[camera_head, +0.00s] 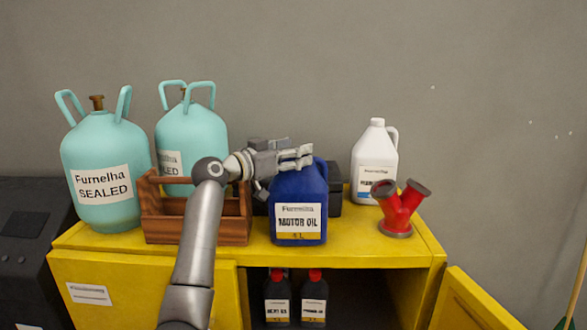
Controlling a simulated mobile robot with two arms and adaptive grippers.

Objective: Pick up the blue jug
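The blue jug (314,189), labelled "MOTOR OIL", stands upright on top of the yellow cabinet (350,250), near its front edge. My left arm comes up from the lower left. Its gripper (303,156) points right across the top of the jug. The gripper covers the jug's cap and part of its handle area. The fingers are at the height of the jug's top, but I cannot tell whether they touch it or how far apart they are. My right gripper is not in view.
A wooden crate (165,228) is left of the jug, beside two teal gas tanks (103,165) (207,125). A dark box (335,190) is behind the jug. A white jug (374,160) and a red pipe fitting (398,209) stand right. Dark bottles (277,298) are inside the cabinet; its door (470,305) is open.

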